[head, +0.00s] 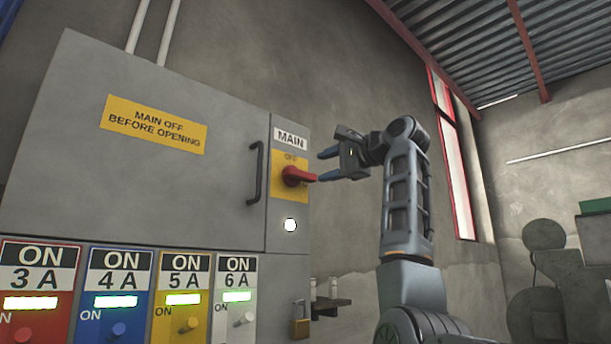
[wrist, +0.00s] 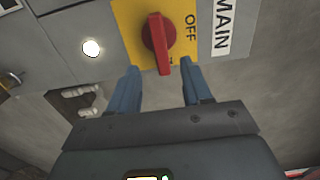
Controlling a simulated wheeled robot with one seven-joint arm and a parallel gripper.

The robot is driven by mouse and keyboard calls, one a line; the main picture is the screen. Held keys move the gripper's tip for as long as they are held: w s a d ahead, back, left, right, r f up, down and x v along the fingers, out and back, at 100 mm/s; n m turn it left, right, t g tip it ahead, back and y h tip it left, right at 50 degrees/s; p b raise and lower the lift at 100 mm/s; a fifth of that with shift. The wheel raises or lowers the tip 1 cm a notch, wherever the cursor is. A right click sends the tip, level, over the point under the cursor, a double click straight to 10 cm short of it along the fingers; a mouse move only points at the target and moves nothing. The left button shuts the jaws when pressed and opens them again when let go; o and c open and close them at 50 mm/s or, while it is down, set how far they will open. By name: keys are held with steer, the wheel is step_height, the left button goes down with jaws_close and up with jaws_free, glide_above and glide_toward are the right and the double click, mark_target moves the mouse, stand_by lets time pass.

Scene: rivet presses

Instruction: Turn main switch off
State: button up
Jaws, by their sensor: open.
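The main switch is a red rotary handle (head: 296,177) on a yellow plate (head: 280,192) under a white MAIN label (head: 291,138). In the head view its handle points right, away from the OFF mark at the top of the plate. A round white lamp (head: 290,225) glows below it. My gripper (head: 319,167) is open just right of the switch, its blue fingers pointing at it. In the wrist view the red handle (wrist: 159,42) lies ahead, between the lines of the two open fingertips (wrist: 161,66).
The grey cabinet (head: 190,75) has a dark door handle (head: 255,172) left of the switch and a yellow warning sign (head: 154,124). Coloured ON panels (head: 120,290) line its lower part. A padlock (head: 299,320) and a small shelf (head: 330,306) are below right.

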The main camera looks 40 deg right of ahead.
mark_target(304, 174)
steer(key=w+p, duration=0.1)
steer(key=w, duration=0.6)
steer(key=shift+w+a, duration=0.15)
steer(key=shift+w, duration=0.05)
steer(key=shift+c, duration=0.4)
jaws_close()
